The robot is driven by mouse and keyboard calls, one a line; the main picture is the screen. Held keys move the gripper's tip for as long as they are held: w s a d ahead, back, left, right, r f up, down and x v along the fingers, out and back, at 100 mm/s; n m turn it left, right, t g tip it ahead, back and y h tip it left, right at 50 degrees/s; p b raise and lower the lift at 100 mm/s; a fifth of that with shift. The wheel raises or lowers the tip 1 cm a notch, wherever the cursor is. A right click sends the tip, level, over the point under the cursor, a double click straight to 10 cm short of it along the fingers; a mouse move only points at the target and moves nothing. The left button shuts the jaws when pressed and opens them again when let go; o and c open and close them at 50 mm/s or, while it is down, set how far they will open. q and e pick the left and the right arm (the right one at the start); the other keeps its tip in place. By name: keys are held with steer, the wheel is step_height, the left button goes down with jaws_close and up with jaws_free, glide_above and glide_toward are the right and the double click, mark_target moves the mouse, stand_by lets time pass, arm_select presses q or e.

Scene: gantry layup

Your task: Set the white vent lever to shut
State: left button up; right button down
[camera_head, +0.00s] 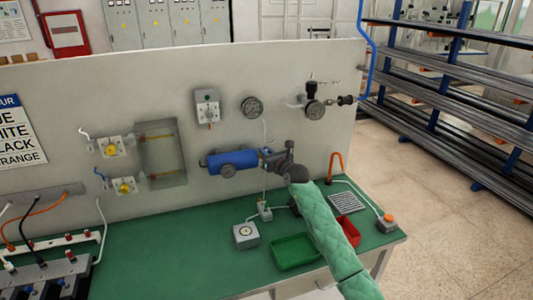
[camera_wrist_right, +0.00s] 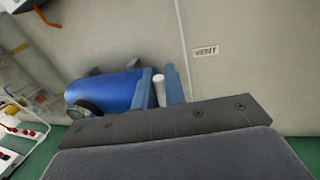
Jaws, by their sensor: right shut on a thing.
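The white vent lever (camera_wrist_right: 159,90) shows in the right wrist view as a short pale bar between the two blue fingers. My right gripper (camera_wrist_right: 161,86) is shut on it. The lever is beside the right end of the blue cylinder (camera_wrist_right: 103,92), near a label reading VENT (camera_wrist_right: 206,51). In the head view my right gripper (camera_head: 266,155) is at the right end of the same blue cylinder (camera_head: 232,161) on the panel, and the gripper and wrist hide the lever there. My left gripper is not in view.
The green bench (camera_head: 185,262) holds a green tray (camera_head: 294,252), a red bin (camera_head: 348,232) and a white box (camera_head: 246,236). Gauges and a grey switch box (camera_head: 207,106) are on the panel (camera_head: 60,100) above. A rack of bars (camera_head: 450,95) stands at right.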

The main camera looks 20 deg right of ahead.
steer(key=shift+a+n, duration=0.15)
steer(key=shift+n, duration=0.15)
steer(key=c, duration=1.5)
jaws_free()
steer(key=shift+c, duration=0.2)
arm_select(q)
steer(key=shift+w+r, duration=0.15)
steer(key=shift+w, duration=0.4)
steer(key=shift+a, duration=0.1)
arm_select(e)
steer(key=shift+s, duration=0.1)
